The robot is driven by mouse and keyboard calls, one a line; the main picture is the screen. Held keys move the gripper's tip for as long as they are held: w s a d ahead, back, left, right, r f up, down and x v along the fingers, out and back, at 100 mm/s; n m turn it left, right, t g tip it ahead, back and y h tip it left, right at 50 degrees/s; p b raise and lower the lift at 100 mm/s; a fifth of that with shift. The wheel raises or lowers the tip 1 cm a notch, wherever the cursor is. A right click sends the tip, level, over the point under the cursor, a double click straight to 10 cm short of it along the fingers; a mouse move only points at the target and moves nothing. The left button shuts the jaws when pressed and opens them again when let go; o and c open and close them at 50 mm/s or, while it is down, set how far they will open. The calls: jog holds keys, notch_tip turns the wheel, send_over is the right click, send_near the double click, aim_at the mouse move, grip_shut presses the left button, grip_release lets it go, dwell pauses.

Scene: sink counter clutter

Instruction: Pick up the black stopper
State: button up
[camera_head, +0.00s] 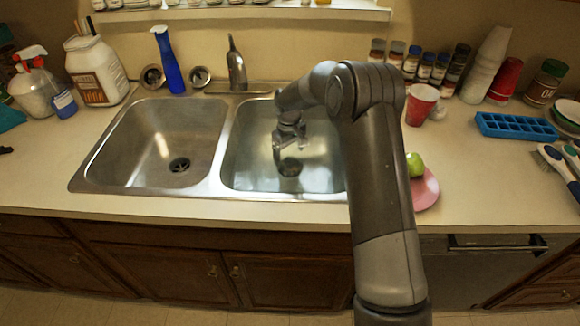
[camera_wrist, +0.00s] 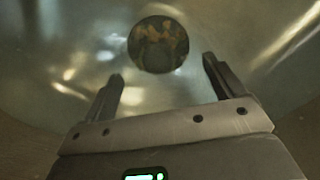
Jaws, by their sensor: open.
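A dark round piece (camera_wrist: 158,44), which looks like the black stopper, lies on the bottom of the right sink basin. Its face is mottled with brown, and I cannot tell for sure whether it is the stopper or the drain opening. It also shows in the head view (camera_head: 289,169), just below my gripper (camera_head: 279,153). In the wrist view my gripper (camera_wrist: 162,68) is open and empty. The dark disc appears beyond the fingertips, between their lines, and apart from them.
The right basin's walls (camera_head: 238,150) surround my gripper. A divider separates it from the left basin (camera_head: 130,150), which has its own dark drain (camera_head: 179,165). The faucet (camera_head: 236,65) stands behind. A pink plate (camera_head: 426,190) with a green apple (camera_head: 414,164) is to the right.

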aim_at(290, 160)
notch_tip(290, 160, down, 5)
jog(key=shift+d+r, duration=0.1)
jog(key=shift+d, duration=0.05)
jog(key=c, duration=1.1)
